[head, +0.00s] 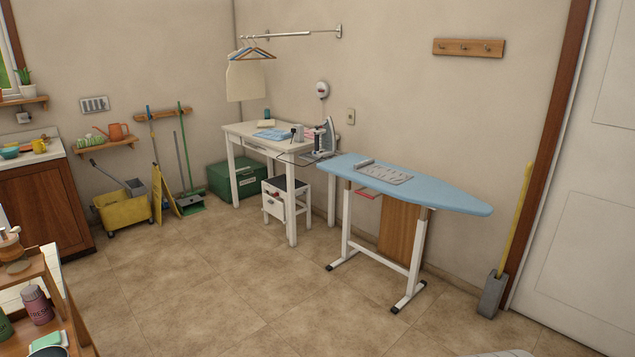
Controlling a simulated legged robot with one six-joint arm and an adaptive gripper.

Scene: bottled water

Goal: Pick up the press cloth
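A pale grey patterned cloth (388,174) lies on the light blue ironing board (455,195), toward its left half. Its left end looks rolled or raised. A folded blue cloth (272,134) lies on the white table (240,129) to the left of the board. A small cream folded item (266,123) lies behind it. I cannot tell for sure which is the press cloth; the grey one on the board looks most like it. My gripper is not in view.
A yellow mop bucket (122,210) stands left, and a wooden shelf cart (50,285) at lower left. The tiled floor (245,285) before the board is clear.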

